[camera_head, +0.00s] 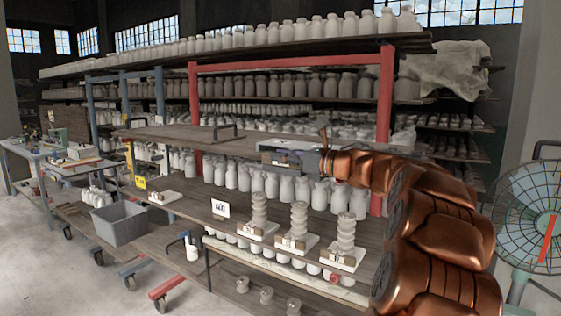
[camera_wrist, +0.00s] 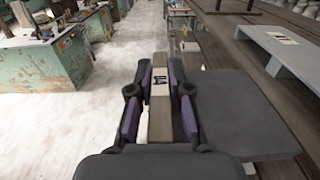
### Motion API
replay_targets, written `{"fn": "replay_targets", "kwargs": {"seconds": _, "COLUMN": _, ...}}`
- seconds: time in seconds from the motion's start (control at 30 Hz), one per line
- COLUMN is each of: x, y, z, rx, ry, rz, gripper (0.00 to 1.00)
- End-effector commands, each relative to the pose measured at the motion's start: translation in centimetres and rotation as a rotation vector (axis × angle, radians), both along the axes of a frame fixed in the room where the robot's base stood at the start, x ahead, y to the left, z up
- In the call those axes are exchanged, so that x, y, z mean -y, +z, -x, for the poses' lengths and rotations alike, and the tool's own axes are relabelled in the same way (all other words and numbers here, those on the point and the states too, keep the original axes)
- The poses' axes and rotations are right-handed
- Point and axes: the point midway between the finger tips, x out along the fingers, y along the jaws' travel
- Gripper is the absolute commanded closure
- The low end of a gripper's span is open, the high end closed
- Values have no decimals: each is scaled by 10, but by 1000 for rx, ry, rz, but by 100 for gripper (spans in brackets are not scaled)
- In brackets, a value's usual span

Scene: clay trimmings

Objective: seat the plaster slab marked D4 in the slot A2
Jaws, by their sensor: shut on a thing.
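The plaster slab marked D4 (camera_wrist: 160,122) is a narrow pale block with a dark D4 label on its end, seen in the wrist view. My gripper (camera_wrist: 160,100) is shut on it, with one finger along each side. I cannot identify slot A2 in either view. A pale grey raised board (camera_wrist: 284,50) with a dark mark lies right of the slab in the wrist view, apart from it.
On the lower shelf (camera_head: 190,212) stand a marked white card (camera_head: 220,208) and several stacked pale pieces on white bases (camera_head: 297,240). Rows of pale jars (camera_head: 250,182) fill the shelf behind. A grey bin (camera_head: 119,222) is at left; a fan (camera_head: 530,215) stands at right.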

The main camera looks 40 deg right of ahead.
Motion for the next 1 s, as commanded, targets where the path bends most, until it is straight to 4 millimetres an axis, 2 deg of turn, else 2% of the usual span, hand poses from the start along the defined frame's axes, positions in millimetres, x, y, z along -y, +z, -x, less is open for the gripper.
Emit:
{"fn": "replay_targets", "kwargs": {"seconds": 0.53, "x": 39, "y": 1, "z": -12, "rx": 1, "ry": 1, "rz": 1, "gripper": 100}}
{"fn": "replay_targets", "kwargs": {"seconds": 1.0, "x": 46, "y": 0, "z": -14, "rx": 1, "ry": 2, "rz": 0, "gripper": 100}}
